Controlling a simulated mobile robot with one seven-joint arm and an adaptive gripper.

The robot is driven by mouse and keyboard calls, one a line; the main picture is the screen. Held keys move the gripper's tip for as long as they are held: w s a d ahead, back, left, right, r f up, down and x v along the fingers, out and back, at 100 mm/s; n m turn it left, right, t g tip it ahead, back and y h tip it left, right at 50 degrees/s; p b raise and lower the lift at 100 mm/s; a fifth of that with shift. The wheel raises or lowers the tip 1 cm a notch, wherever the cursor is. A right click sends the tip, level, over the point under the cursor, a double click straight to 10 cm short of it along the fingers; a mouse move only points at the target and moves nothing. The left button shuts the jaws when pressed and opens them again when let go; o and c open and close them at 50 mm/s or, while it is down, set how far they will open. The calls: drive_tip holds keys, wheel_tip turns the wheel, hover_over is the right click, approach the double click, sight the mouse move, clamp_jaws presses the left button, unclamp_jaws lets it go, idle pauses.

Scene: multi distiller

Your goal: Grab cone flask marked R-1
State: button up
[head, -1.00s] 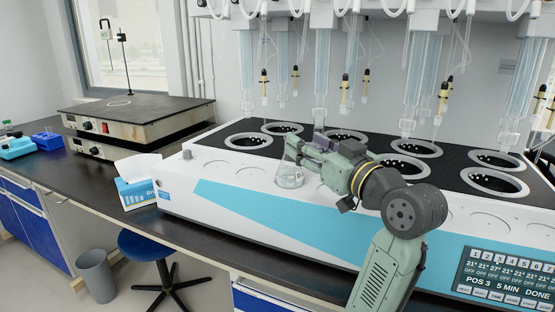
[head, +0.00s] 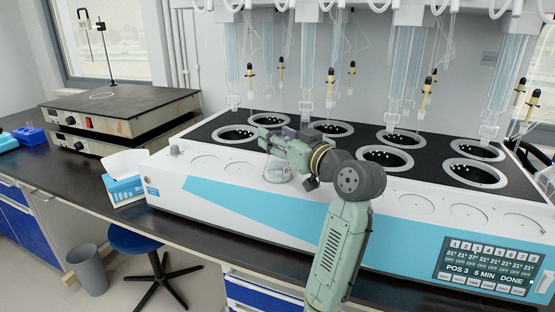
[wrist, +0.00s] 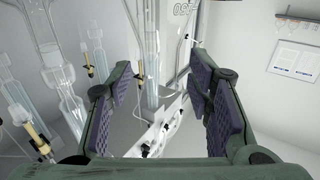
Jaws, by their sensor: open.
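A clear conical flask (head: 277,172) stands on the white front ledge of the distiller in the head view. Its upper part is hidden behind my gripper, and I cannot read any marking on it. My gripper (head: 268,142) is just above the flask's base in that view, pointing left. In the wrist view my gripper (wrist: 162,98) has its two purple-padded fingers wide apart with nothing held between them. The flask does not show in the wrist view. I cannot tell whether the gripper touches it.
The distiller (head: 230,200) has several ringed wells, with glass tubes (head: 335,60) hanging above them. Tubes also appear ahead in the wrist view (wrist: 147,50). A tissue box (head: 124,188) and hot plates (head: 120,115) stand to the left. The display (head: 487,265) reads DONE.

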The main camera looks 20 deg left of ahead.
drive_tip(key=shift+w+a, duration=0.15)
drive_tip(key=shift+a, duration=0.05)
drive_tip(key=shift+c, duration=0.6)
clamp_jaws()
